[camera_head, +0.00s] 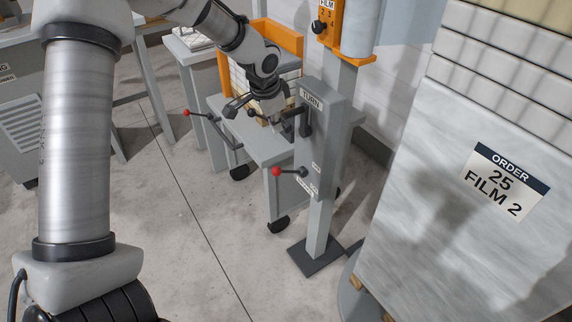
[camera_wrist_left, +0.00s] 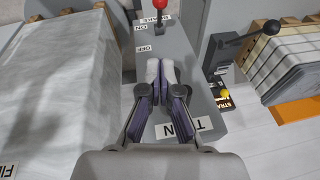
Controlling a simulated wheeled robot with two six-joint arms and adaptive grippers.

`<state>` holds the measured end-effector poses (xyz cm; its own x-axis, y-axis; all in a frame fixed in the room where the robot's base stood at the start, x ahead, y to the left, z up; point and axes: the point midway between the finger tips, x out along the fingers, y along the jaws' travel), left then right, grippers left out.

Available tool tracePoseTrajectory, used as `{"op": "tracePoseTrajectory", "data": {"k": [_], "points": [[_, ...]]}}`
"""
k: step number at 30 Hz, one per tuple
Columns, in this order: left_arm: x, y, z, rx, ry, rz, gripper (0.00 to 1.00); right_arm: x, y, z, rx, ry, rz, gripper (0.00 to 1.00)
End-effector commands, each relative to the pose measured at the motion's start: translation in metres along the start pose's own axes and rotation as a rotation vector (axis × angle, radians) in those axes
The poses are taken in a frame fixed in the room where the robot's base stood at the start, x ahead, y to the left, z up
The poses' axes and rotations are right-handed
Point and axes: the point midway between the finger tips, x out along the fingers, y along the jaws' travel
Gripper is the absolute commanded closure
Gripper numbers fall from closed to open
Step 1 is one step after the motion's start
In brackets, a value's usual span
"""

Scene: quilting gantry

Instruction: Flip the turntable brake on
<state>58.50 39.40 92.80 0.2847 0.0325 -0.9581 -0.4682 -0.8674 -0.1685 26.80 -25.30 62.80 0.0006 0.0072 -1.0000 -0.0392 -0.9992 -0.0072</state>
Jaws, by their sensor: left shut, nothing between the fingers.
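The turntable brake lever (camera_head: 290,172) has a red knob and sticks out to the left from the lower part of the grey post box (camera_head: 326,110). In the left wrist view its red knob (camera_wrist_left: 160,5) is at the top edge, close to the BRAKE and ON labels; the OFF label (camera_wrist_left: 145,48) is nearer my fingers. I cannot tell its setting. My left gripper (camera_head: 291,122) is shut and empty at the box's TURN end, above the brake lever and apart from it. Its fingers (camera_wrist_left: 160,78) hide part of the box face. My right gripper is not in view.
A large wrapped block (camera_head: 450,180) with an ORDER label stands right of the post. A wheeled grey cart (camera_head: 262,147) with another red-knobbed lever (camera_head: 187,113) is behind left. An orange control box (camera_head: 350,30) is above. Grey floor (camera_head: 160,215) at front left is clear.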

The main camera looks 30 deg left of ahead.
Motion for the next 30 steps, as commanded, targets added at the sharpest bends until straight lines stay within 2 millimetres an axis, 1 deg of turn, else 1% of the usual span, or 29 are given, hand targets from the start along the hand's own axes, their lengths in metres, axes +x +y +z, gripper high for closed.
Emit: {"op": "tracePoseTrajectory", "data": {"k": [5, 24, 27, 30], "points": [[0.028, 0.001, 0.001, -0.001, -0.005, 0.002, 1.0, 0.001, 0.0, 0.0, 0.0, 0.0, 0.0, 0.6], [0.168, 0.001, 0.001, 0.0, -0.003, 0.001, 1.0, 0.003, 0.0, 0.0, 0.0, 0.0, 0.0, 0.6], [0.184, 0.001, 0.001, -0.002, -0.002, 0.001, 1.0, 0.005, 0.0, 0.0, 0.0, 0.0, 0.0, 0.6], [0.193, 0.001, 0.001, -0.002, -0.002, 0.001, 1.0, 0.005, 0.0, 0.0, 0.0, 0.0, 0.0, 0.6]]}}
